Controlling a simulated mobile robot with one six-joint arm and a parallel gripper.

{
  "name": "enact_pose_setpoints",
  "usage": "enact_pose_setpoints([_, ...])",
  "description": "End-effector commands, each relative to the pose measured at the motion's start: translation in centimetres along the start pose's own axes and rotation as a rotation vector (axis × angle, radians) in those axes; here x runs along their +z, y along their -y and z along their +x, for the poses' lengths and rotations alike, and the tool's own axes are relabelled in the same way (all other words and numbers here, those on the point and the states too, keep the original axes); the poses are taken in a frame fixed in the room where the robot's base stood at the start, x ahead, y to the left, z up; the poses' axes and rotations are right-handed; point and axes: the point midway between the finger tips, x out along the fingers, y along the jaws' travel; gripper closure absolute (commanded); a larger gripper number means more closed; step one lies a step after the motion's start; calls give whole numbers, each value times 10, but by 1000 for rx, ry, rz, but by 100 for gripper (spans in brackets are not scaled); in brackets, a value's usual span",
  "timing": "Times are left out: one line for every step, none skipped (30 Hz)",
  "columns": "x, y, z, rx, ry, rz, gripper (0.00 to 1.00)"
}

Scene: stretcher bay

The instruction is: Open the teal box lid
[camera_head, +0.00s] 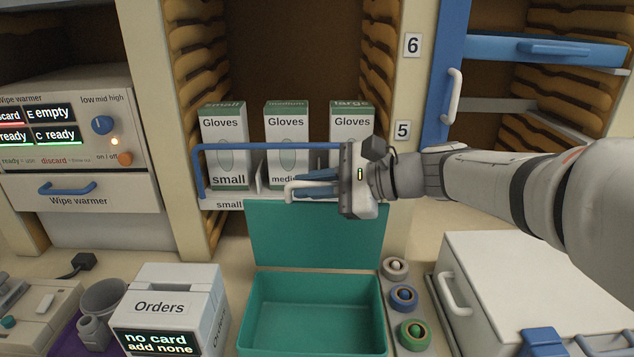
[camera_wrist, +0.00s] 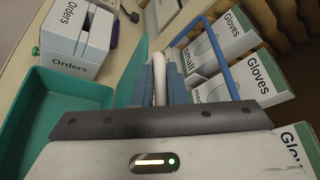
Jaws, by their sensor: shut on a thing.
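The teal box (camera_head: 312,312) stands on the counter in the lower middle of the head view, with its inside showing and no contents seen. Its teal lid (camera_head: 318,236) stands raised, about upright, at the back of the box. My gripper (camera_head: 301,187) is at the lid's top edge, reaching in from the right. Its blue fingers are shut on the white lid handle (camera_wrist: 159,78), which shows between them in the wrist view. The fingers hide part of the handle. The box also shows at the left of the wrist view (camera_wrist: 62,92).
A shelf with glove boxes (camera_head: 286,135) and a blue rail (camera_head: 270,147) is close behind the lid. An Orders box (camera_head: 165,303) stands left of the teal box. Tape rolls (camera_head: 404,297) and a white case (camera_head: 515,270) stand to the right.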

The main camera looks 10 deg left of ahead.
Motion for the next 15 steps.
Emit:
enact_pose_setpoints([0,-1,0,-5,1,-5,100])
enact_pose_setpoints([0,-3,0,-7,1,-10,100])
enact_pose_setpoints([0,-6,0,-11,1,-19,100])
enact_pose_setpoints([0,-8,0,-15,1,-28,100])
enact_pose_setpoints([1,-11,0,-19,1,-39,100])
enact_pose_setpoints([2,-15,-1,-26,1,-53,100])
enact_pose_setpoints([3,-18,-1,-30,1,-64,100])
enact_pose_setpoints([4,-20,-2,-35,1,-76,100])
enact_pose_setpoints([6,-23,-2,-41,1,-90,100])
enact_pose_setpoints([7,-25,-3,-45,2,-100,100])
enact_pose_setpoints([8,-26,-3,-49,2,-110,100])
enact_pose_setpoints([10,-28,-4,-54,2,-120,100])
enact_pose_setpoints([11,-30,-4,-56,3,-127,100])
enact_pose_setpoints([12,-30,-4,-59,3,-133,100])
enact_pose_setpoints([13,-31,-5,-62,3,-139,100])
